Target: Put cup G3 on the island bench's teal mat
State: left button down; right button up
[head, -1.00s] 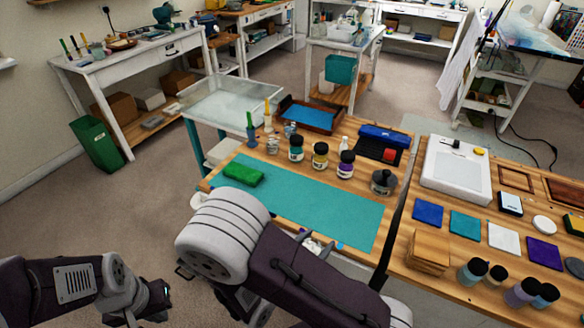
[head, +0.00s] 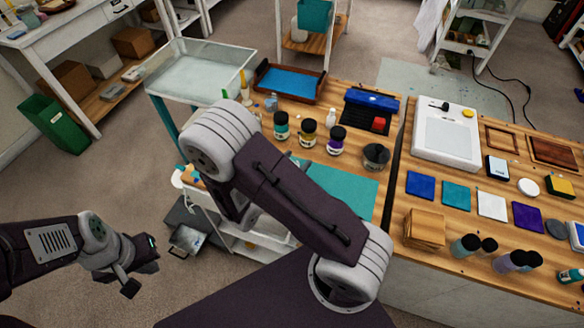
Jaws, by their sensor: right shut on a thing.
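The teal mat (head: 348,190) lies on the wooden island bench; my right arm covers its left and middle part. The mat's right end is bare. My right arm reaches across the bench front, and its gripper is hidden behind the arm links. I cannot make out cup G3. My left gripper (head: 142,268) is low at the left, over the floor and away from the bench. Its fingers are too unclear to tell open from shut.
Several jars (head: 308,132) line the mat's far side, with a dark round pot (head: 376,156) at the right. A brown-rimmed tray (head: 290,82) is behind. Bottles and coloured tiles cover the right bench. A grey box (head: 187,239) is below the bench front.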

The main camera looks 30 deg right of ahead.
jog(key=shift+w+d+f, duration=0.25)
jog(key=shift+w+f, duration=0.1)
jog(key=shift+w, duration=0.2)
jog(key=shift+w+d+f, duration=0.2)
jog(key=shift+w+f, duration=0.1)
jog(key=shift+w, duration=0.2)
jog(key=shift+s+f, duration=0.1)
jog(key=shift+f, duration=0.05)
jog(key=f, duration=0.4)
jog(key=shift+w, duration=0.2)
jog(key=shift+s, duration=0.15)
jog(key=shift+f, duration=0.1)
jog(key=o, duration=1.3)
